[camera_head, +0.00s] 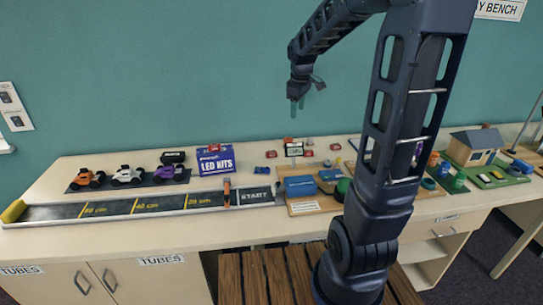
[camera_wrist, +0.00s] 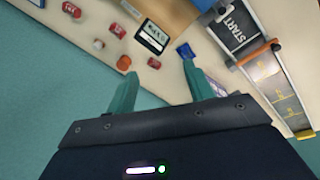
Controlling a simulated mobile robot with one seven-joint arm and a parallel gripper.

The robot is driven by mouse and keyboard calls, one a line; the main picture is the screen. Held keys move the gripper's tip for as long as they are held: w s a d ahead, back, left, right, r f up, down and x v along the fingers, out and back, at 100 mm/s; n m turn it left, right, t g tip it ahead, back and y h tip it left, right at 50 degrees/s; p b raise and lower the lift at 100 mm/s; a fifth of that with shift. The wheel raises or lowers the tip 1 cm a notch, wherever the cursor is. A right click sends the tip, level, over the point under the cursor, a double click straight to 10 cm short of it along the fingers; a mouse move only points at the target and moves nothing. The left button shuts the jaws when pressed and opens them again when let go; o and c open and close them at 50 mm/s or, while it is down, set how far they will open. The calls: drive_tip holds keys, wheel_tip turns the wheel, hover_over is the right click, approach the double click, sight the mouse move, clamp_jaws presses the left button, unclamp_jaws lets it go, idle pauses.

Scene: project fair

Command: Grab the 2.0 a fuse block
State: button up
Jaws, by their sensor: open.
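Several small red blocks with pale markings, which look like fuse blocks, lie around a small dark-framed card (camera_head: 293,149) at the back of the bench. Their ratings are too small to read, so I cannot tell which is 2.0 A. One red block (camera_head: 271,154) lies left of the card and another (camera_head: 308,153) lies right of it. In the wrist view, red blocks show at the upper left (camera_wrist: 72,9), beside the card (camera_wrist: 117,30) and near the fingertips (camera_wrist: 154,63). My gripper (camera_head: 296,104) is open and empty, raised above them; its teal fingers also show in the wrist view (camera_wrist: 160,72).
An orange-red round piece (camera_wrist: 124,63) and a blue piece (camera_wrist: 187,51) lie near the blocks. A LED KITS box (camera_head: 216,160) stands left. A long START track (camera_head: 150,204) crosses the front left. A wooden board with blue parts (camera_head: 305,206) lies in front.

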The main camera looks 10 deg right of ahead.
drive_tip(key=w+a+f+n+g, duration=0.1)
drive_tip(key=w+a+f+n, duration=0.25)
drive_tip(key=w+f, duration=0.55)
drive_tip(key=n+g, duration=0.1)
drive_tip(key=n, duration=0.5)
hover_over(271, 152)
drive_tip(key=shift+m, duration=0.25)
drive_tip(key=shift+s+d+f, duration=0.1)
drive_tip(key=shift+f, duration=2.55)
drive_tip(key=shift+s+d+f, duration=0.1)
drive_tip(key=shift+s+f, duration=0.05)
drive_tip(key=shift+f, duration=2.55)
drive_tip(key=shift+s+d+f, duration=0.1)
drive_tip(key=shift+f, duration=2.55)
drive_tip(key=f, duration=0.5)
drive_tip(key=shift+w+a, duration=0.1)
drive_tip(key=shift+a, duration=0.15)
drive_tip(key=c, duration=1.1)
